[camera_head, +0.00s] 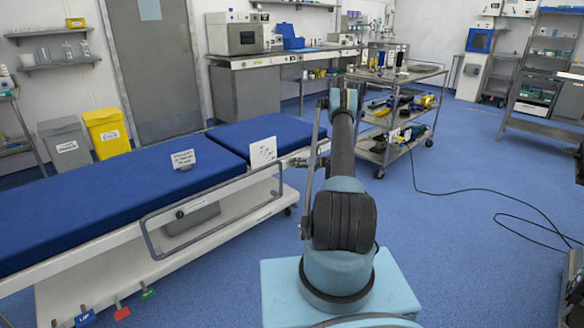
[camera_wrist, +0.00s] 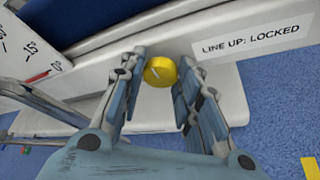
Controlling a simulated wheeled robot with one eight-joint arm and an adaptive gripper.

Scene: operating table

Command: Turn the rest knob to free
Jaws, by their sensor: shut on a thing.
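The rest knob (camera_wrist: 160,71) is a round yellow knob with a pale line on its face, on the white side of the operating table (camera_wrist: 85,65). In the wrist view my gripper (camera_wrist: 161,67) has one finger on each side of the knob and is shut on it. The pale line runs at a slant. A label (camera_wrist: 250,40) reading "LINE UP: LOCKED" is right of the knob. A white card (camera_wrist: 22,45) with small drawings and a red mark is at the left. In the head view my gripper (camera_head: 298,161) is at the table's right end, and the knob cannot be made out.
The blue table top (camera_head: 110,190) has a metal side rail (camera_head: 215,220) along its near edge. Coloured tags, one of them red (camera_head: 122,312), are low on its base. A wheeled cart (camera_head: 400,115) with tools stands behind my arm. Black cable (camera_head: 480,197) lies on open floor at right.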

